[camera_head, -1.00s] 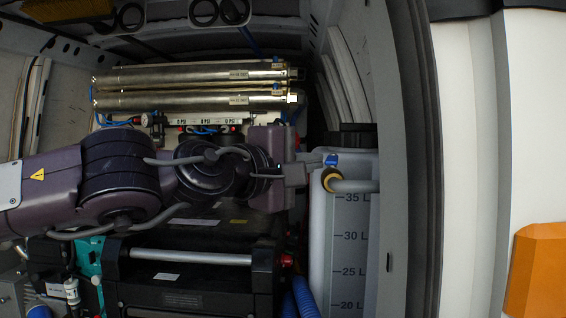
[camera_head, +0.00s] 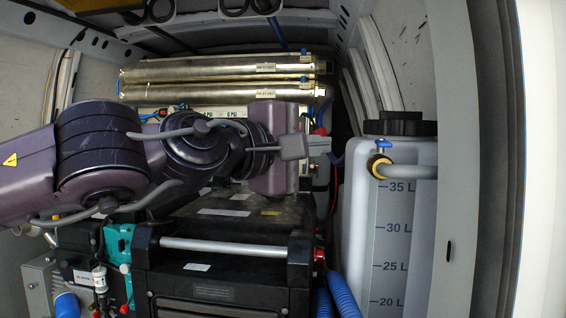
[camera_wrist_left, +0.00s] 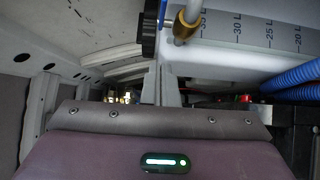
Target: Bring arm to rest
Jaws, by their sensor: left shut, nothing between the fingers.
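My left arm comes in from the left in the head view, purple and grey. My left gripper (camera_head: 322,146) is at its end, in front of the back of the van, shut and empty. It points right toward the white tank (camera_head: 395,250) and looks apart from it. In the left wrist view the shut fingers (camera_wrist_left: 160,84) reach toward the tank (camera_wrist_left: 245,45) and its brass fitting (camera_wrist_left: 187,28). The two steel membrane tubes (camera_head: 215,71) lie level, one above the other, behind the arm. The arm hides part of the gauge panel below them. My right gripper is not in view.
A black case (camera_head: 220,280) with a metal bar handle (camera_head: 225,246) sits below the arm. Blue hoses (camera_head: 342,291) run beside the tank. A blue-handled valve with a yellow ring (camera_head: 379,166) juts from the tank. The van door frame (camera_head: 478,150) stands at the right.

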